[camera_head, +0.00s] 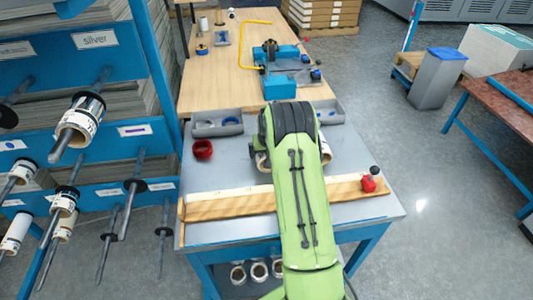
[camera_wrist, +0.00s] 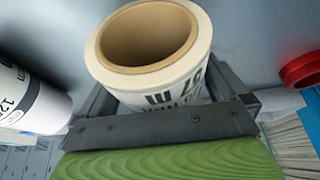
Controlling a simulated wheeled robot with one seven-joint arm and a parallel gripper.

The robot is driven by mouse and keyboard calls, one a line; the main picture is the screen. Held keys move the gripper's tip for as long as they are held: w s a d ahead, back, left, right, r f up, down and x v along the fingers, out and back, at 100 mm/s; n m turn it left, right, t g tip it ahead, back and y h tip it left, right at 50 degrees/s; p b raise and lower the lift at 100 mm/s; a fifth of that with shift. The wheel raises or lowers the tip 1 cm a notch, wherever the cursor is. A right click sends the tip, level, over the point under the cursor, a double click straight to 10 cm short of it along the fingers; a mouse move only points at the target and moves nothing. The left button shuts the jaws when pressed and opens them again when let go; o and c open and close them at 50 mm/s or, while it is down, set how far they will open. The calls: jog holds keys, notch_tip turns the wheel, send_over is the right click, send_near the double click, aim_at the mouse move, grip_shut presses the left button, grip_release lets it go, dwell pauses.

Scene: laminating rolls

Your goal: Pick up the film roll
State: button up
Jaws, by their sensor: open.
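A white film roll (camera_wrist: 152,60) with a brown cardboard core and black print stands in the middle of the wrist view. My gripper (camera_wrist: 168,98) is open, with a grey finger on either side of the roll's lower part. I cannot tell whether either finger touches it. A second white roll (camera_wrist: 30,98) with printed text is at the left of that view. In the head view, my green arm hides the gripper, and a white roll (camera_head: 326,156) shows partly beside the arm on the grey table (camera_head: 235,172).
A red ring (camera_wrist: 302,70) is at the right of the wrist view; a red ring (camera_head: 203,149) also shows on the table. Grey trays (camera_head: 216,128) line the table's back, and a wooden bar (camera_head: 225,201) crosses its front. A roll rack (camera_head: 75,137) stands left.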

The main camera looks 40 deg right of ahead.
jog(key=shift+f, duration=0.1)
dwell(0.3)
jog(key=c, duration=1)
notch_tip(320, 180, up, 11)
jog(key=shift+f+p, duration=0.2)
jog(key=shift+p, duration=0.85)
